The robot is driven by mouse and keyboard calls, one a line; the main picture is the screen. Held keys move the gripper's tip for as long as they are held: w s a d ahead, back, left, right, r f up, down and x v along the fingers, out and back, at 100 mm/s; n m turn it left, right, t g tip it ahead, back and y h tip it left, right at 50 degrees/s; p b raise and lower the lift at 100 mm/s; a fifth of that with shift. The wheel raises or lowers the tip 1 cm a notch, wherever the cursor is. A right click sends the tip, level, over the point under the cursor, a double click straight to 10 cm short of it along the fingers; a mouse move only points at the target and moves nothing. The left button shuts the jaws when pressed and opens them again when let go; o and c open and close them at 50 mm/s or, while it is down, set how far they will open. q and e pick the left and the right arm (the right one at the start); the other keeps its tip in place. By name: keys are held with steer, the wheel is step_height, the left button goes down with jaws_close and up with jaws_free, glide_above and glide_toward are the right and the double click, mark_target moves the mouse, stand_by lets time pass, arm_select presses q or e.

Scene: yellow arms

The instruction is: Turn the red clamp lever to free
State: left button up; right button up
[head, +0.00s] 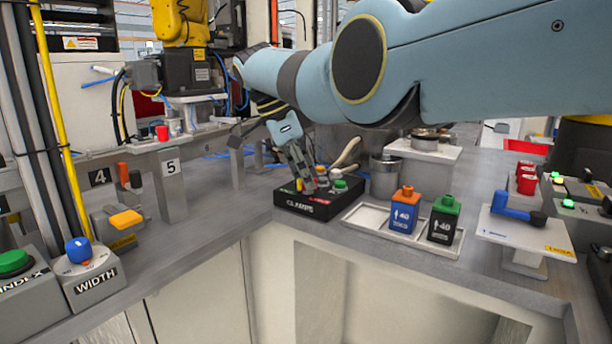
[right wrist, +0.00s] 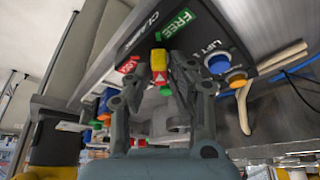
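The black CLAMPS box (head: 303,207) stands on the grey bench in the middle of the head view. My right gripper (head: 303,180) reaches down over it, and its fingers hide much of the box top. In the right wrist view a red and yellow lever (right wrist: 159,68) lies in the gap between the two fingertips (right wrist: 156,88). The fingers are apart, one on each side; I cannot tell whether either touches the lever. The red LOCK label (right wrist: 128,64) is left of the lever, and the green FREE label (right wrist: 178,22) is above and right. My left gripper is not in view.
A white tray (head: 376,219) with a blue bottle (head: 402,212) and a black bottle (head: 443,222) is right of the box. A metal cup (head: 385,178) stands behind it. The WIDTH knob box (head: 92,278) is at far left. The bench's front edge is close by.

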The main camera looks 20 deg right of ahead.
steer(key=shift+o, duration=1.2)
steer(key=v, duration=0.7)
steer(key=shift+r, duration=0.2)
steer(key=shift+a, duration=0.1)
